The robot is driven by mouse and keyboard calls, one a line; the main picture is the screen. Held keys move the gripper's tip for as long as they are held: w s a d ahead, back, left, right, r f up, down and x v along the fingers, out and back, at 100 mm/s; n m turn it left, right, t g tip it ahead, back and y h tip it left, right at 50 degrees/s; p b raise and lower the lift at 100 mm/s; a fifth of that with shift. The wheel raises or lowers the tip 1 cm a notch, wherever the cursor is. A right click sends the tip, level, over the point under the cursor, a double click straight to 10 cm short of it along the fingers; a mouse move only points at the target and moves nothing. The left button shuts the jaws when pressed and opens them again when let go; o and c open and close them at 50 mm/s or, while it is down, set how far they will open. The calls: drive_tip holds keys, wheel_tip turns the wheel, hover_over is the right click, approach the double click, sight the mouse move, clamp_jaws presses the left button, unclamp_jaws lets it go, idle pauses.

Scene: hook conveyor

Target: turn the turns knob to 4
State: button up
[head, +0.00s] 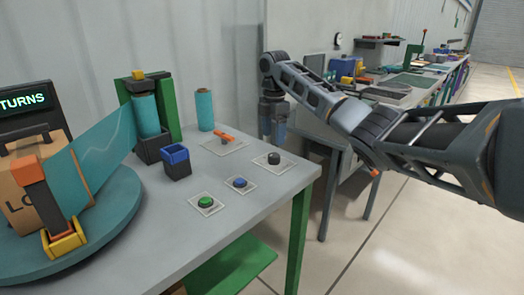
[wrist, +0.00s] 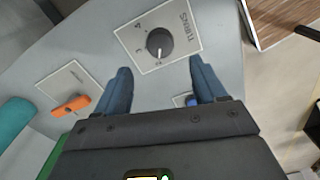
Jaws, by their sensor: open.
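The turns knob (wrist: 159,42) is a dark round knob on a white plate (wrist: 180,55) marked TURNS, with small numerals around it. Its pale pointer mark faces the lower edge of the plate in the wrist view, towards a numeral that looks like 2. In the head view the knob (head: 274,158) sits at the right part of the grey table. My gripper (wrist: 160,68) is open and empty, its two blue fingers apart on either side of the plate's lower edge. In the head view my gripper (head: 273,136) hangs above and behind the knob, not touching it.
An orange lever (wrist: 70,106) on its plate lies left of my fingers. A blue button (head: 239,183) and a green button (head: 206,202) sit nearer the front edge. A blue-rimmed cup (head: 176,163), teal rolls and a turntable with a carton stand to the left.

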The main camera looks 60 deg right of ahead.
sight(273, 155)
wheel_tip(273, 155, down, 8)
drive_tip(key=shift+r, duration=0.15)
idle(0.3)
drive_tip(key=c, duration=1.1)
